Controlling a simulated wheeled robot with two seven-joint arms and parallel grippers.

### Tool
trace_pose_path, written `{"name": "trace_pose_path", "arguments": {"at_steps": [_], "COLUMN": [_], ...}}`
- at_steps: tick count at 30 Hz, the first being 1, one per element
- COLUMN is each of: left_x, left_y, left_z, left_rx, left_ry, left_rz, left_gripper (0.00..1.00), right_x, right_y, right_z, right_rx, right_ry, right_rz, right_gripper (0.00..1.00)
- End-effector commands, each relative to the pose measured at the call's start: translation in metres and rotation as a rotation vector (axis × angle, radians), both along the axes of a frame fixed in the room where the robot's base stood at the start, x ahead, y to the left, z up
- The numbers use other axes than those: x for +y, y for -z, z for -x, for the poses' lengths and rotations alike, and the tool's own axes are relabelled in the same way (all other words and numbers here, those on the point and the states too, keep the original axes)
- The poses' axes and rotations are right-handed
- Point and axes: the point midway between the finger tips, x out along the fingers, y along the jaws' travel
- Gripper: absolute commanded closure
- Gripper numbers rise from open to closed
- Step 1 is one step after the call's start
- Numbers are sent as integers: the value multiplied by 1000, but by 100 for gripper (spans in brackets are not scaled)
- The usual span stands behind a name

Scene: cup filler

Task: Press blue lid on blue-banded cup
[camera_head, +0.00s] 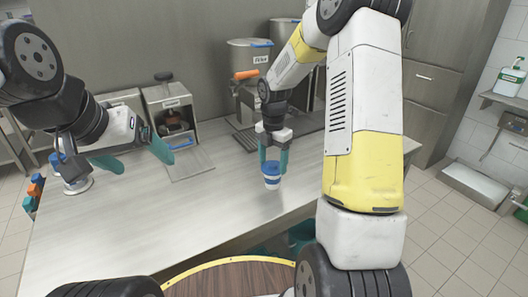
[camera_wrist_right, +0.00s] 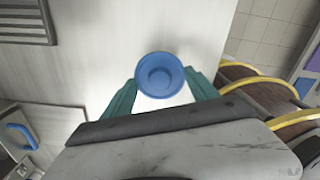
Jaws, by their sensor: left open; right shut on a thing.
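The blue-banded cup (camera_head: 272,176) stands upright on the counter, a small white cup with a blue band. The blue lid (camera_head: 272,165) is at the cup's top; in the right wrist view the lid (camera_wrist_right: 160,75) is round with a recessed centre and hides the cup below. I cannot tell whether it is fully seated. My right gripper (camera_head: 273,163) points down with its green fingers on either side of the lid, shut on it. My left gripper (camera_head: 137,157) is open and empty, above the counter at the left, away from the cup.
Dispenser machines (camera_head: 168,112) stand at the counter's back, with metal pots (camera_head: 250,55) behind the cup. A metal round object (camera_head: 77,186) sits at the left end near coloured items (camera_head: 34,190). A round wooden top (camera_head: 230,279) is in front. The middle counter is clear.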

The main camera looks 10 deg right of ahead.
Motion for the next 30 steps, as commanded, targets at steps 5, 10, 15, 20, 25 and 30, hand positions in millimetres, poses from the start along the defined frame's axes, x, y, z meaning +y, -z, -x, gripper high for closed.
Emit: {"name": "trace_pose_path", "arguments": {"at_steps": [5,10,15,20,25,30], "left_x": [0,0,0,0,0,0], "left_y": [0,0,0,0,0,0], "left_z": [0,0,0,0,0,0], "left_rx": [0,0,0,0,0,0], "left_ry": [0,0,0,0,0,0], "left_rz": [0,0,0,0,0,0], "left_gripper": [16,16,16,16,16,16], "right_x": [0,0,0,0,0,0], "right_y": [0,0,-1,-4,-26,-56], "right_z": [0,0,0,0,-1,-1], "right_rx": [0,-1,-1,-1,-5,-5], "right_ry": [0,0,0,0,0,1], "right_rz": [0,-1,-1,0,0,0], "right_gripper": [69,7,7,7,7,7]}}
